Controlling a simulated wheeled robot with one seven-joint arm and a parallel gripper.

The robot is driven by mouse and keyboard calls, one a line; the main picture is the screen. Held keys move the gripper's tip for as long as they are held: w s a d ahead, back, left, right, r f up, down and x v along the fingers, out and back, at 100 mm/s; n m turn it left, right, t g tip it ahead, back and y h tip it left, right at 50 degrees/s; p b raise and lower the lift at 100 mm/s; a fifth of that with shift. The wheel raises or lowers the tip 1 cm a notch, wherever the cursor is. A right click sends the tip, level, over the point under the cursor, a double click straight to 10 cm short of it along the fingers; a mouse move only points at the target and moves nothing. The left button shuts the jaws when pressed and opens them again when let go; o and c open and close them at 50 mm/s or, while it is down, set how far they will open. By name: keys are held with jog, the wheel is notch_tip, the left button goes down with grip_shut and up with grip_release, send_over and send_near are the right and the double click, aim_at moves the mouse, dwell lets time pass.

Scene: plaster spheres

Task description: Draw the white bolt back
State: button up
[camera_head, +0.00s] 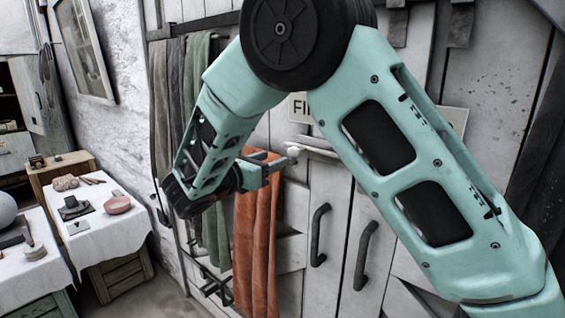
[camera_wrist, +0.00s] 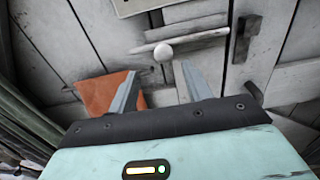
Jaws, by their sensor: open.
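The white bolt (camera_head: 318,148) is a pale rod lying across the plank door, with a round white knob (camera_head: 293,152) near its left end. The wrist view shows the bolt (camera_wrist: 198,36) running nearly level, and its knob (camera_wrist: 163,52) just beyond and between my fingertips. My gripper (camera_head: 279,160) is open and empty, its fingers pointing at the door close to the knob. It also shows in the wrist view (camera_wrist: 162,70). I cannot tell whether the fingertips reach past the knob. My arm hides part of the door.
An orange cloth (camera_head: 256,235) hangs just below my gripper, and grey-green cloths (camera_head: 196,80) hang further left. Two dark handles (camera_head: 318,235) stand out from the door below the bolt. Cloth-covered tables (camera_head: 120,235) with small objects stand at the left.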

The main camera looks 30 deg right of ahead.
jog(key=b+v, duration=0.2)
jog(key=v, duration=0.8)
jog(key=shift+r, duration=0.1)
jog(key=s+f+m+g+y, duration=0.5)
jog(key=s+f+y, duration=0.45)
jog(key=s, duration=0.55)
jog(key=s+a+f+m+y, duration=0.2)
jog(key=s+a+m+y, duration=0.1)
jog(key=s, duration=0.4)
jog(key=s+a+f+m+g+y, duration=0.1)
jog(key=s+a+f+m+y, duration=0.1)
jog(key=s+m+y, duration=0.3)
jog(key=s+m, duration=0.1)
jog(key=s, duration=0.2)
jog(key=shift+a+f, duration=0.2)
jog(key=shift+a, duration=0.2)
